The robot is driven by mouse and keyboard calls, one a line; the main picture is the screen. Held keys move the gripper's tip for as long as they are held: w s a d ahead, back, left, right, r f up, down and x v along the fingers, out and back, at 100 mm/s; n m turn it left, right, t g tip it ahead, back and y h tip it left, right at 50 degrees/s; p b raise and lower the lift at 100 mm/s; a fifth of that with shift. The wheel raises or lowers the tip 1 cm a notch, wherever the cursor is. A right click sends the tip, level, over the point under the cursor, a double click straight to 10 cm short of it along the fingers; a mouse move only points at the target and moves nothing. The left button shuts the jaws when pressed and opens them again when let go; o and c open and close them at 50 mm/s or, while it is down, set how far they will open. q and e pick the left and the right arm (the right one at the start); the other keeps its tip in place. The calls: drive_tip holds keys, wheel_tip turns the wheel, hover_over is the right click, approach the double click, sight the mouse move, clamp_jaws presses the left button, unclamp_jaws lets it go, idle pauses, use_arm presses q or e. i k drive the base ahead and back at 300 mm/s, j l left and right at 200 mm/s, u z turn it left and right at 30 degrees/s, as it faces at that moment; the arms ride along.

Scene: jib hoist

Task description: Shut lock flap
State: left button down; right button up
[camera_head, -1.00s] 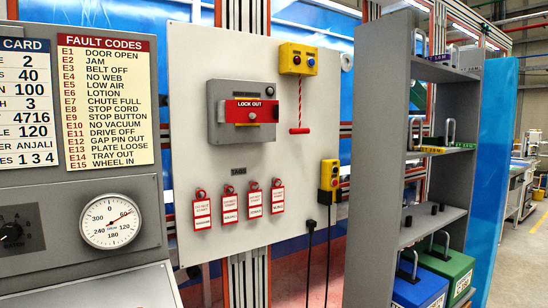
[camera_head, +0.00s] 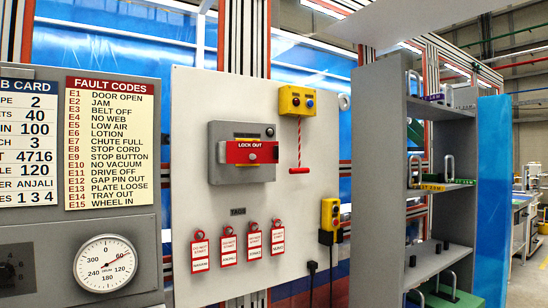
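The red lock flap (camera_head: 251,152), marked "LOCK OUT", lies across the front of a grey switch box (camera_head: 228,180) on a pale upright panel. A small pale knob or tab (camera_head: 252,157) shows at the flap's middle. A yellowish part shows just under the flap. From this angle I cannot tell whether the flap is fully shut. Neither of my grippers is in view.
A yellow button box (camera_head: 297,100) with a red-striped pull cord (camera_head: 299,150) is right of the lock. Several red tags (camera_head: 228,246) hang below. A yellow pendant (camera_head: 330,214) hangs lower right. A grey shelf unit (camera_head: 378,190) stands at the right.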

sight(237, 152)
drive_tip(key=i+l+u, duration=0.1)
drive_tip(key=i+u, duration=0.35)
drive_tip(key=i, duration=0.2)
drive_tip(key=i+l, duration=0.1)
drive_tip(key=l, duration=0.85)
drive_tip(key=i+u, duration=0.05)
